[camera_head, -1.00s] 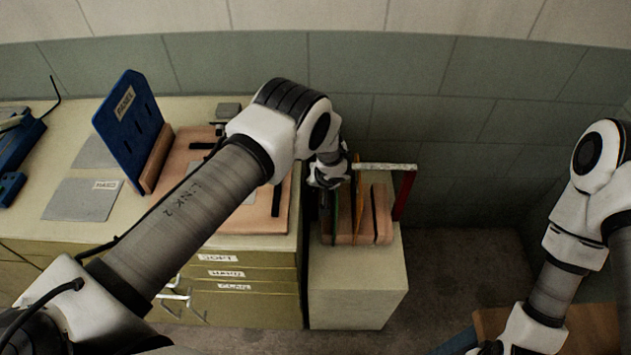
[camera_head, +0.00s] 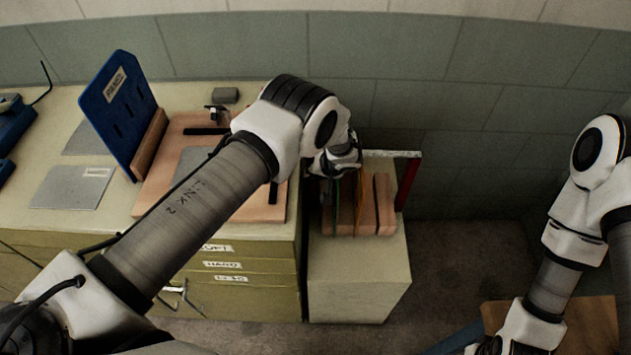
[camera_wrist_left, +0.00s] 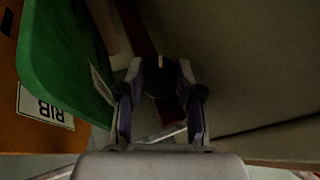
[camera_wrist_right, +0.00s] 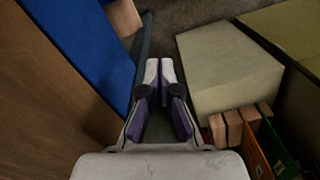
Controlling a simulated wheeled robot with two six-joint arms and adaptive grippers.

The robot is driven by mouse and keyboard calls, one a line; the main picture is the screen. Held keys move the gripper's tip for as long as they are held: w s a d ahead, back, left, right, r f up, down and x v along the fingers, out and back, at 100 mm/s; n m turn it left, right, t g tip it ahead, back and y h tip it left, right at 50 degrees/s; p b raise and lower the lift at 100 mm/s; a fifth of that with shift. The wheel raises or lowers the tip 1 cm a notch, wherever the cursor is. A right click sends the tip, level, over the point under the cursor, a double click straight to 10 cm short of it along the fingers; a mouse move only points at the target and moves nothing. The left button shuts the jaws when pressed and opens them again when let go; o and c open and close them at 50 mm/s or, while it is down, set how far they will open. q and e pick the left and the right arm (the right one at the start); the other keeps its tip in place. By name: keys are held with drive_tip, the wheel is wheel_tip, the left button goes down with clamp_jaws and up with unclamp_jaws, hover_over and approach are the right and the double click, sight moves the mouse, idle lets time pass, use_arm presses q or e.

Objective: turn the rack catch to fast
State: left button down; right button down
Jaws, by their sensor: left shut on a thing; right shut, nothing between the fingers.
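The rack (camera_head: 385,205) is pink-brown wood with upright slots on a small pale cabinet. A red post (camera_head: 408,182) stands at its right, with a pale bar (camera_head: 393,154) across the top. My left gripper (camera_head: 345,160) is at the left end of the bar. In the left wrist view, my left gripper (camera_wrist_left: 160,80) is shut on a dark round knob (camera_wrist_left: 158,82) with a pale mark, apparently the rack catch. A dark red piece lies behind it. The knob's setting cannot be read. My right gripper (camera_wrist_right: 160,75) is shut and empty, away from the rack.
A blue labelled board (camera_head: 120,110) stands on the bench (camera_head: 35,225) at left. A blue panel and brown board (camera_wrist_right: 45,85) are beside the right gripper.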

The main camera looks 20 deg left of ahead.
use_arm(q)
drive_tip(key=shift+y+b, duration=0.7)
drive_tip(key=shift+b, duration=0.35)
use_arm(e)
wheel_tip(320, 180, down, 4)
drive_tip(key=shift+r, duration=0.1)
use_arm(q)
drive_tip(key=c, duration=1.1)
unclamp_jaws()
drive_tip(key=shift+w+f, duration=0.15)
use_arm(e)
drive_tip(key=shift+w+a, duration=0.1)
drive_tip(key=shift+w, duration=0.05)
